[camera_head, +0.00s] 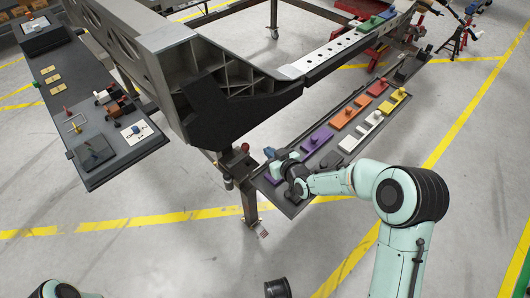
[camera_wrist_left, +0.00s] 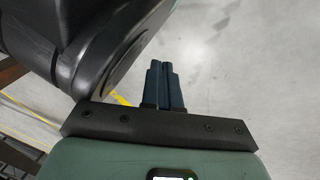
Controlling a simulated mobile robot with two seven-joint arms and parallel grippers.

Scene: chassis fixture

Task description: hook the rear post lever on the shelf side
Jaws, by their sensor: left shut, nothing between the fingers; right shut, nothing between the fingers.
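A metal post (camera_head: 249,205) stands under the near corner of the chassis frame. A small dark and reddish lever-like fitting (camera_head: 240,151) sits at its top, too small to make out clearly. My right gripper (camera_head: 272,160) is just right of the post, over the near left end of the long shelf (camera_head: 304,201). It is shut and empty; whether it touches anything there cannot be told. My left gripper shows in the left wrist view, its two dark blue fingers (camera_wrist_left: 165,85) shut together with nothing between them. It is outside the head view.
The chassis frame (camera_head: 130,30) fills the upper left. The shelf carries purple (camera_head: 316,140), orange, red, yellow and white parts. A dark table (camera_head: 105,165) with small parts stands at the left. A black spool (camera_head: 277,288) is on the floor. The near floor is otherwise mostly open.

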